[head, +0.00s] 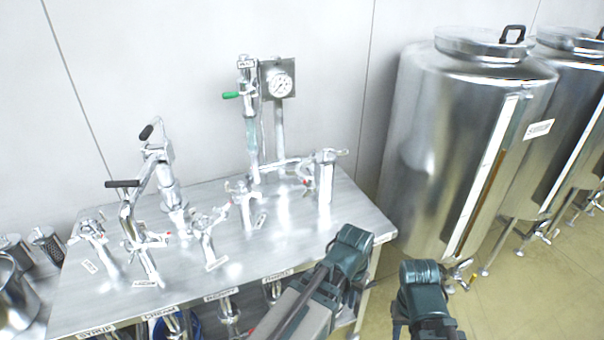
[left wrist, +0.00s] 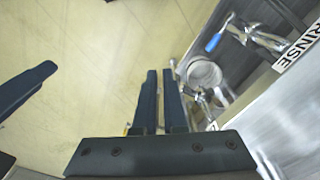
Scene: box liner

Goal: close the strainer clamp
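In the left wrist view, a short round metal body (left wrist: 205,73), which looks like the strainer, sits below the table edge. A small metal fitting with a wing-like part (left wrist: 205,101), possibly its clamp, is beside it; whether it is open or closed is too small to tell. My left gripper (left wrist: 160,72) has its fingers close together with a narrow empty gap, left of these parts and apart from them. In the head view the left arm's wrist (head: 350,248) is at the table's front right corner and its fingertips are hidden. My right arm (head: 424,285) is right of it; its fingertips are unclear.
The steel table (head: 110,290) carries several clamps and valves, and a gauge (head: 281,84). A RINSE label (left wrist: 300,45) and a blue-handled valve (left wrist: 225,36) are near the left gripper. Large tanks (head: 430,130) stand at the right. The floor (left wrist: 90,60) is clear.

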